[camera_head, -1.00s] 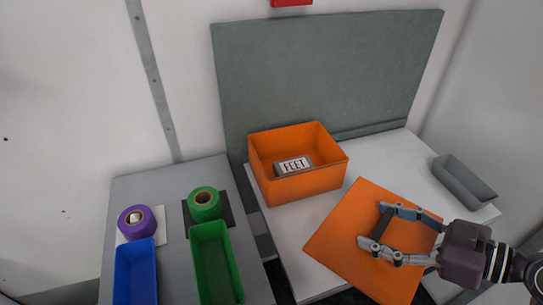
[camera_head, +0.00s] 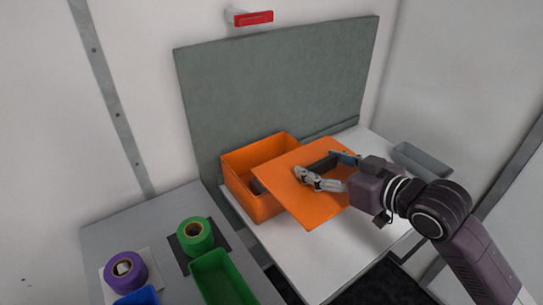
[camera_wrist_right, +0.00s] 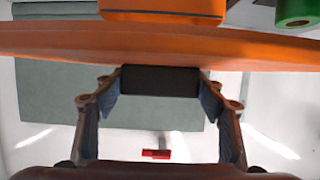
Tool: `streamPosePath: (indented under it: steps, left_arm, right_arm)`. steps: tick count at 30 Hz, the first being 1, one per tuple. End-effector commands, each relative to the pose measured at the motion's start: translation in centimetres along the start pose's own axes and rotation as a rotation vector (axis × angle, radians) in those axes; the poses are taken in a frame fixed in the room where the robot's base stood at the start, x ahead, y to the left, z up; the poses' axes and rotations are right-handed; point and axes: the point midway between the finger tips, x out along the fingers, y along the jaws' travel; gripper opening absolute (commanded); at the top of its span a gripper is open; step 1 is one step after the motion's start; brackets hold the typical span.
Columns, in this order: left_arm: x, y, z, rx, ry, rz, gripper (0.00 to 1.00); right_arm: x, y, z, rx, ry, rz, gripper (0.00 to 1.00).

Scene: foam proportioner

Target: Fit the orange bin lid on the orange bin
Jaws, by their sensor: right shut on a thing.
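The orange bin (camera_head: 250,201) stands open on the white table top against the grey-green board. The orange lid (camera_head: 296,207) is a flat square plate held by my right gripper (camera_head: 326,173). The gripper is shut on the lid's dark handle, which shows between the fingers in the right wrist view (camera_wrist_right: 160,80). The lid is tilted and covers the bin's right part in the head view. The bin's left part shows uncovered, with a dark object partly visible inside. I cannot tell whether lid and bin touch. My left gripper is not in view.
A grey tray (camera_head: 422,160) lies right of the bin. The grey table at left holds a green tape roll (camera_head: 195,236), a purple tape roll (camera_head: 124,269), a green bin (camera_head: 222,279) and a blue bin (camera_head: 138,297). White table top (camera_head: 310,262) is clear in front.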

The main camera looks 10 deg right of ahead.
Motion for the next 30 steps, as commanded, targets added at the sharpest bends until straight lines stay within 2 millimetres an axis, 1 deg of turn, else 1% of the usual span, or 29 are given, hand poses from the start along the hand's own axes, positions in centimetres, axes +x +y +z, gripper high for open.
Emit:
streamPosePath:
  steps: [1,3,7,12,18,25,26,27,30]
  left_arm:
    - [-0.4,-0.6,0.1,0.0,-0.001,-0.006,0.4]
    - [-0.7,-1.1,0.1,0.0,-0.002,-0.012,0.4]
    - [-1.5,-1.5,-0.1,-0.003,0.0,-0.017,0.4]
    - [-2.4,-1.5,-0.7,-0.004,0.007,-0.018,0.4]
    - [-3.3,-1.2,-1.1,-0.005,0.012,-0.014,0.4]
    - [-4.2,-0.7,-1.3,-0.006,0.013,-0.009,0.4]
    - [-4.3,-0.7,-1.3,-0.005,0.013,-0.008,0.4]
    - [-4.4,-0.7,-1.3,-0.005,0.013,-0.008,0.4]
    - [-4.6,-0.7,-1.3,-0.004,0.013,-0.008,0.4]
  right_arm:
    - [0.6,0.1,-0.6,0.002,0.004,0.001,0.37]
    - [1.7,0.0,-1.2,0.003,0.005,-0.001,0.37]
    - [4.5,-0.1,-2.2,0.003,0.005,-0.002,0.37]
    - [8.7,-0.1,-3.7,0.004,0.003,-0.002,0.37]
    - [13.2,-0.1,-5.3,0.001,0.002,-0.002,0.37]
    - [17.7,-0.1,-6.8,0.002,0.0,-0.002,0.37]
    - [18.1,-0.1,-6.9,0.0,0.001,-0.003,0.37]
    - [18.3,-0.1,-5.3,0.001,-0.008,-0.002,0.37]
    - [18.7,-0.1,-4.2,0.0,-0.003,-0.002,0.37]
